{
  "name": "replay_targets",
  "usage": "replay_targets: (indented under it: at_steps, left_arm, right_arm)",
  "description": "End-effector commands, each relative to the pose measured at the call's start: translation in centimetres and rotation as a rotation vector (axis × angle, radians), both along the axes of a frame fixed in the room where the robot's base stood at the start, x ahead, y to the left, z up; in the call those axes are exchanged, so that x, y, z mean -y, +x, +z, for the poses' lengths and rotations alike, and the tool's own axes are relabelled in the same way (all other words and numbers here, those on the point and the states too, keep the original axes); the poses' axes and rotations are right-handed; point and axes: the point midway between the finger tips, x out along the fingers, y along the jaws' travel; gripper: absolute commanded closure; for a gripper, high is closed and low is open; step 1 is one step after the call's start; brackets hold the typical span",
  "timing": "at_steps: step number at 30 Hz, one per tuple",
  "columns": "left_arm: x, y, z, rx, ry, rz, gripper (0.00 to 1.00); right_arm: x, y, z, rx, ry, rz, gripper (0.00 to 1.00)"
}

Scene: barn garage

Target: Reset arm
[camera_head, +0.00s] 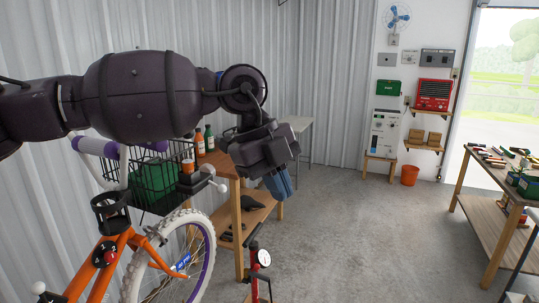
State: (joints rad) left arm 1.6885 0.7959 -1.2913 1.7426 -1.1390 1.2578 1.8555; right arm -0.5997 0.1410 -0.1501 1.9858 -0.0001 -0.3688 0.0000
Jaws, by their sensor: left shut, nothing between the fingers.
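My left arm comes in from the upper left and reaches across the picture. Its gripper (279,184) hangs down with blue fingertips, in front of the wooden side table and above the grey floor. The fingers are close together and hold nothing. My right gripper is not in view. The arm hides part of the wall and part of the table behind it.
An orange bicycle (112,250) with a black basket (152,205) stands at lower left. A red floor pump (257,268) stands beside it. A wooden workbench (483,212) with tools is at right. An orange bucket (410,175) stands at the back. The middle floor is clear.

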Motion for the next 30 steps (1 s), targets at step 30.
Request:
replay_targets:
  at_steps: [30]
  left_arm:
    - [5.1, 2.9, 8.3, 0.54, -1.616, 0.212, 1.0]
  right_arm:
    - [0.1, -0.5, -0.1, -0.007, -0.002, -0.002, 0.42]
